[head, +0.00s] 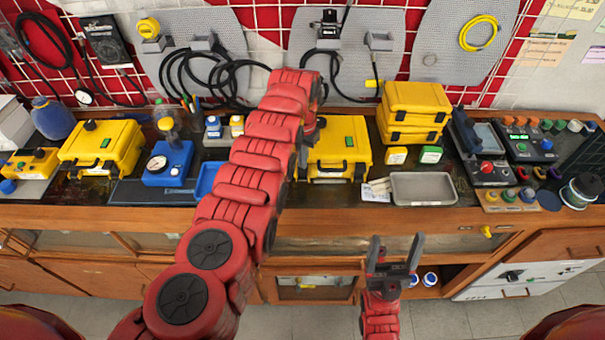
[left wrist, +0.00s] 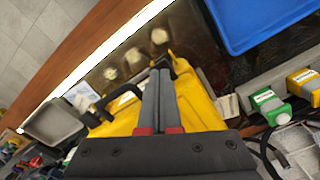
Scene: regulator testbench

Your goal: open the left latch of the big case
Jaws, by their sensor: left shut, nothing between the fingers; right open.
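The big yellow case (head: 350,135) stands shut on the bench, just right of my left forearm in the head view. It also shows below my fingers in the left wrist view (left wrist: 200,108), with its black handle (left wrist: 112,98) to the left. A dark latch-like part (left wrist: 182,66) sits on the case edge beside my fingertips. My left gripper (left wrist: 160,72) is shut and empty, close to that part; I cannot tell if it touches. In the head view my arm largely hides the case's left end. My right gripper (head: 395,244) is open and empty, in front of the bench.
A blue tray (left wrist: 255,22) lies near the case's left end. A grey metal tray (head: 423,188) and two stacked yellow cases (head: 415,108) are to its right. Another yellow case (head: 100,143) and a blue gauge box (head: 167,163) stand further left. Cables hang behind.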

